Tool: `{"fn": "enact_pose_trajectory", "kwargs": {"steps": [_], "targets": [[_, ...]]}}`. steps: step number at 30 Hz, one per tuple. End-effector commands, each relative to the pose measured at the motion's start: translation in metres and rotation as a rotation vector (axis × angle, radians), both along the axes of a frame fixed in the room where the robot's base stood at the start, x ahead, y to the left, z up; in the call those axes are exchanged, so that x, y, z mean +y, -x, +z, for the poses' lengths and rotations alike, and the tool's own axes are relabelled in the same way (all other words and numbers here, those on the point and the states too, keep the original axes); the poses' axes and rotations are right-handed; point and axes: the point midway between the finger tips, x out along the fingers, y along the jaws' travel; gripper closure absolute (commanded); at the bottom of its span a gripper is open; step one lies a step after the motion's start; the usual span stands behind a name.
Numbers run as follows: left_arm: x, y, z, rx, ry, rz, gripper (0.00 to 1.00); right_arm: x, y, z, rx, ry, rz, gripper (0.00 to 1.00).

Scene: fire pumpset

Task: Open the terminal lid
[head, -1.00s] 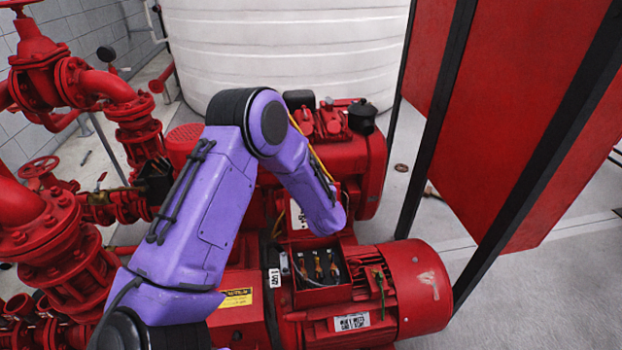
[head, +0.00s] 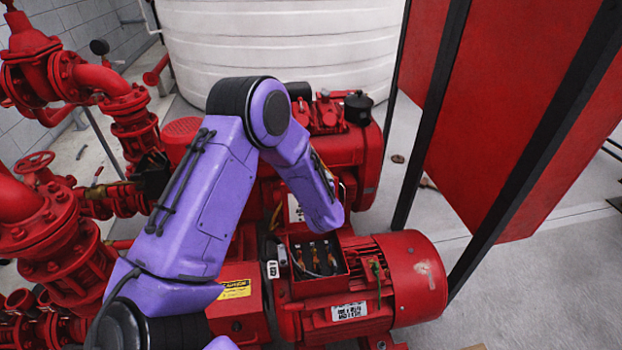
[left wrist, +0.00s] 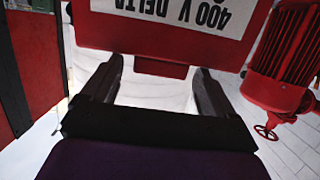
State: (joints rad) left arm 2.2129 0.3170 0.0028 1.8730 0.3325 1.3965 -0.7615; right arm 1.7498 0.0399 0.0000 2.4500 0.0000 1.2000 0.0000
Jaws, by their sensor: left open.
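The terminal box (head: 318,262) on the red motor is open at the top, with terminals and wires showing inside. The terminal lid (head: 295,208) stands raised at the back of the box, partly hidden by my left arm. In the left wrist view the lid's white label (left wrist: 185,14), reading 400 V DELTA, fills the top, with a red tab (left wrist: 160,68) below it. My left gripper (left wrist: 158,75) is open. The tab appears between its fingertips with gaps on both sides; contact is not visible. In the head view the left gripper is hidden behind its arm. My right gripper is not in view.
Red pipes and valves (head: 60,240) crowd the left side. A white tank (head: 280,45) stands behind the pumpset. A red panel with black posts (head: 530,110) rises at the right. The floor at the lower right (head: 540,290) is mostly clear.

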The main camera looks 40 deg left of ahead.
Motion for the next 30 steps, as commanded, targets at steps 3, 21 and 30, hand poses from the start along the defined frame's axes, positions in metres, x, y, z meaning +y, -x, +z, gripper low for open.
{"fn": "enact_pose_trajectory", "kwargs": {"steps": [3, 21, 30], "targets": [[-0.015, 0.012, 0.002, 0.005, 0.001, -0.003, 0.11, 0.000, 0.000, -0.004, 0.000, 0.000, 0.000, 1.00], [-0.079, 0.062, 0.027, 0.000, -0.001, -0.001, 0.11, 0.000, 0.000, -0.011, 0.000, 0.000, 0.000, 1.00], [-0.094, 0.045, 0.030, -0.157, 0.170, 0.175, 0.66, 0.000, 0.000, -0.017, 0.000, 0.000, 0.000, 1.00]]}}
